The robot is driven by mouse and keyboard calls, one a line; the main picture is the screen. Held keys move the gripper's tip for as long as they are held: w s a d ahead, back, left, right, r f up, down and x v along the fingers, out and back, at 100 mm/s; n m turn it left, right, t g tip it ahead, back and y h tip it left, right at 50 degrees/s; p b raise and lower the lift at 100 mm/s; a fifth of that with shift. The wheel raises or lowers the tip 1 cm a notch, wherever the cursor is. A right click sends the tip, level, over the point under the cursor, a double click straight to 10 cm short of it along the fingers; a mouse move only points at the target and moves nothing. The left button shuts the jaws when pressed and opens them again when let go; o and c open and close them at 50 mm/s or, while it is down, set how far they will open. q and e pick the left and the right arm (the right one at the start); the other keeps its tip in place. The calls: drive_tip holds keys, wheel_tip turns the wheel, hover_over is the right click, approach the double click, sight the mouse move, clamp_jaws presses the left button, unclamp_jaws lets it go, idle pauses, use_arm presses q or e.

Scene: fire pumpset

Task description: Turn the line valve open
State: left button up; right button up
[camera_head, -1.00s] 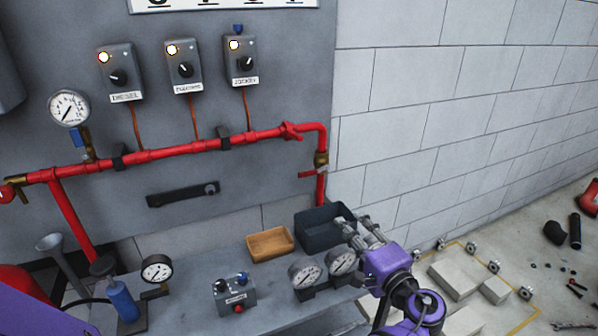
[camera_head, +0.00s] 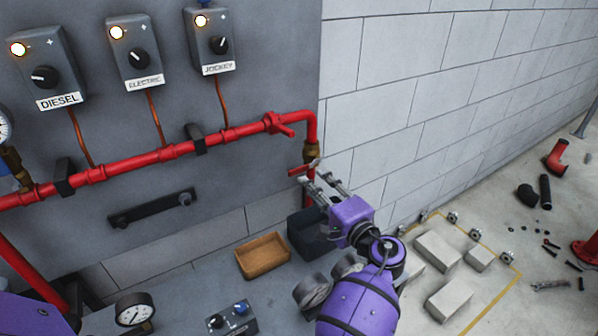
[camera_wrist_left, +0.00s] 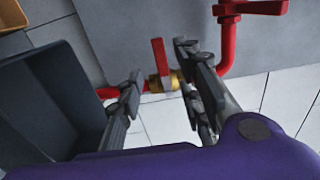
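The line valve has a brass body (camera_head: 311,151) on the red pipe's downward run, at the right end of the grey panel. Its red handle (camera_head: 298,170) points left in the head view. In the left wrist view the red handle (camera_wrist_left: 159,54) stands out from the brass body (camera_wrist_left: 165,81), between the two finger lines. My left gripper (camera_head: 317,180) is open, with its fingertips close to the handle; it also shows in the left wrist view (camera_wrist_left: 160,64). I cannot tell whether a finger touches the handle. My right gripper is not in view.
A dark bin (camera_head: 304,240) sits just below my left gripper, beside a wooden tray (camera_head: 263,256) on the bench. Another red lever (camera_head: 281,126) is on the pipe above. The white block wall (camera_head: 420,90) is close on the right.

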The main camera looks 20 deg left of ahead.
sight(299, 172)
use_arm(q)
drive_tip(key=p+x, duration=0.1)
drive_tip(key=x, duration=0.5)
drive_tip(key=shift+w+a, duration=0.1)
drive_tip(key=shift+a, duration=0.1)
clamp_jaws()
